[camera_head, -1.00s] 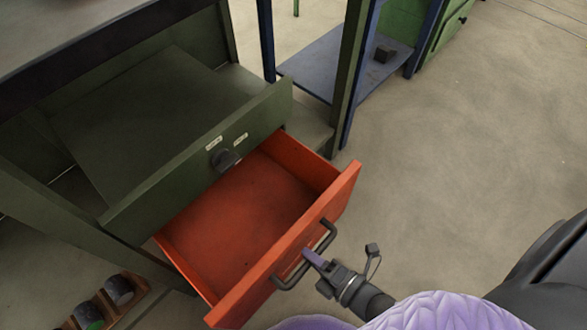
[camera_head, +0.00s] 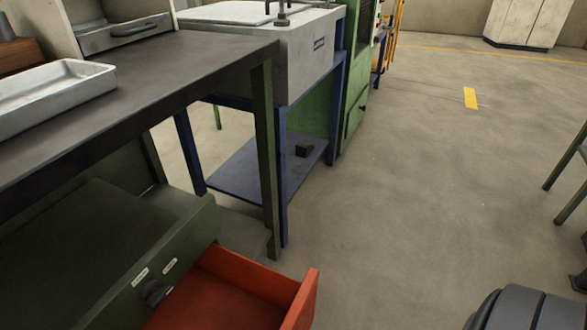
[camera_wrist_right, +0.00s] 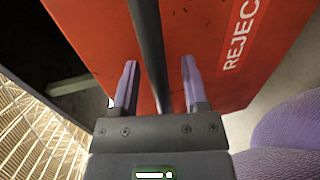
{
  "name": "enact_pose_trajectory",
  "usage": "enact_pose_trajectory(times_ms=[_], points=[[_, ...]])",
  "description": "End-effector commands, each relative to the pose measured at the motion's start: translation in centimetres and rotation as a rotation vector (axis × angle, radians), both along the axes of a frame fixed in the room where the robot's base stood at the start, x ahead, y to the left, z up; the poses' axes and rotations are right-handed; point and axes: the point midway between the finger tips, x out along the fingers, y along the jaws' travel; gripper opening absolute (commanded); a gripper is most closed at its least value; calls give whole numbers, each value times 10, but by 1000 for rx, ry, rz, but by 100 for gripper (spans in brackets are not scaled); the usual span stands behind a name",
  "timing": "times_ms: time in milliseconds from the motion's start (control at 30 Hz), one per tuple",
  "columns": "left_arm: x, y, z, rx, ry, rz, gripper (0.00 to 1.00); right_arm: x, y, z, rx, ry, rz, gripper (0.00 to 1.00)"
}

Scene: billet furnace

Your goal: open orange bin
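The orange bin (camera_head: 303,300) is a drawer under the dark workbench, at the bottom of the head view. It is pulled out and its visible inside is empty; its lower part is cut off. In the right wrist view its orange front (camera_wrist_right: 90,35) carries a white "REJEC" label (camera_wrist_right: 242,40), partly cut off. A dark bar handle (camera_wrist_right: 147,40) runs between the two purple fingers of my right gripper (camera_wrist_right: 158,85). The fingers are apart, with gaps on both sides of the bar. My left gripper is in neither current view.
A green drawer (camera_head: 190,250) with a dark knob is beside the orange bin. The workbench (camera_head: 180,65) holds a metal tray (camera_head: 50,95). A blue-framed stand with a low shelf (camera_head: 245,175) is behind. Open floor (camera_head: 400,190) lies to the right.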

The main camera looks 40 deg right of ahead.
Motion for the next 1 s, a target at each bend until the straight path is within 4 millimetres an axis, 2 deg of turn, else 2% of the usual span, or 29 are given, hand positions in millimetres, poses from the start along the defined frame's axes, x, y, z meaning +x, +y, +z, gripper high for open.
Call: enact_pose_trajectory(times_ms=[267, 533, 700, 1000], points=[[1, 0, 2, 0, -2, 0, 59, -4, -2, 2, 0, -2, 0, 57], [7, 0, 15, 0, -18, 0, 59, -64, -24, 15, -2, 2, -1, 57], [7, 0, 16, 0, -21, -1, 59, -88, -32, 19, 0, 0, -1, 57], [7, 0, 16, 0, -20, -1, 59, -92, -33, 20, 0, -1, 0, 57]])
